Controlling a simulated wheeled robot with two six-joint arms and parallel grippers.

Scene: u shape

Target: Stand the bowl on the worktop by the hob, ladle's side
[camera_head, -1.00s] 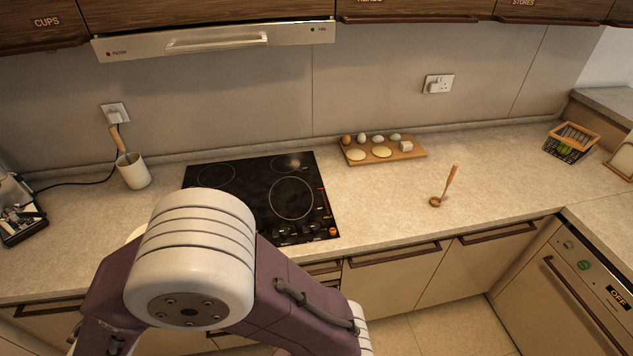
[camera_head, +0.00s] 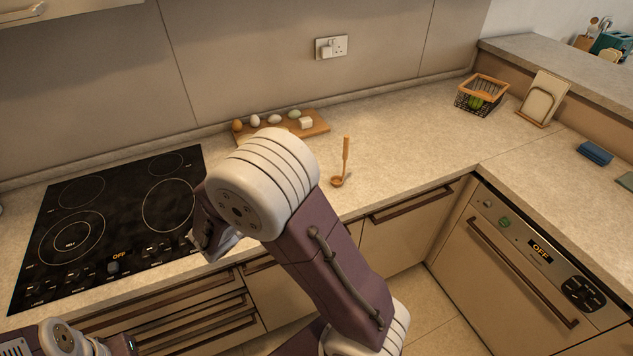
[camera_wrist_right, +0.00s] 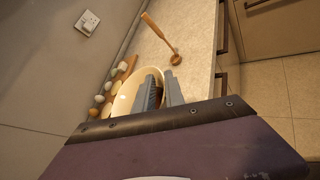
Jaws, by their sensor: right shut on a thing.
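The cream bowl (camera_wrist_right: 124,98) shows in the right wrist view, with its rim between the grey fingers of my right gripper (camera_wrist_right: 159,90), which is shut on it. In the head view my right arm hides the bowl. The wooden ladle (camera_head: 344,160) stands on the worktop (camera_head: 405,140), right of the hob (camera_head: 115,225), its handle pointing up. The ladle also shows in the right wrist view (camera_wrist_right: 173,57), beyond the bowl. I cannot tell whether the bowl touches the worktop. My left gripper is out of view; only part of my left arm shows at bottom left.
A wooden board (camera_head: 318,125) with eggs and pale pieces lies behind the ladle, near the wall. A wire basket (camera_head: 481,95) and a board in a stand (camera_head: 543,98) are at the back right. The worktop right of the ladle is clear.

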